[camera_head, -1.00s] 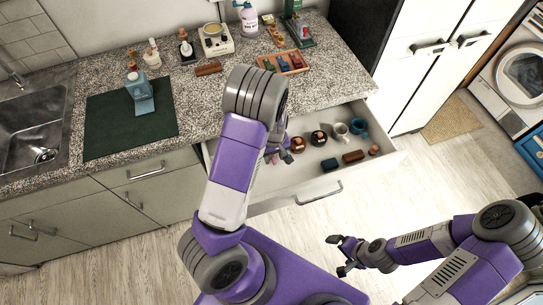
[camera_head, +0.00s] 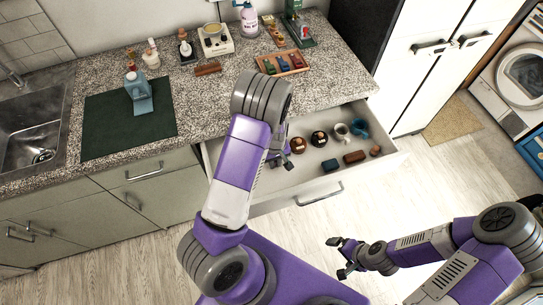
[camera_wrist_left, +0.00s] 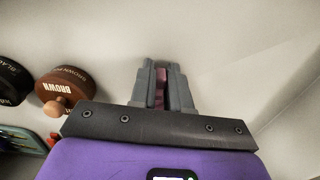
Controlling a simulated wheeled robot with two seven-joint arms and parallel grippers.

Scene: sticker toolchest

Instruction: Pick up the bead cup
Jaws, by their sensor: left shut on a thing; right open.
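My left gripper (camera_head: 284,160) is over the left part of the open drawer (camera_head: 318,190), partly hidden behind my own arm. In the left wrist view its fingers (camera_wrist_left: 162,84) are shut on a narrow pink thing (camera_wrist_left: 159,88). Most of that thing is hidden between the fingers, so I cannot tell its shape or whether it is the bead cup. A white cup (camera_head: 341,132) and a blue cup (camera_head: 360,128) stand at the back right of the drawer. My right gripper (camera_head: 343,257) is open and empty, low in front of the drawer.
A brown pot (camera_head: 298,145) and a black pot (camera_head: 319,139) stand in the drawer near my left gripper; the brown one reads BROWN in the left wrist view (camera_wrist_left: 66,88). Small blocks (camera_head: 354,157) lie at the drawer's front. A wooden tray (camera_head: 283,63) sits on the counter.

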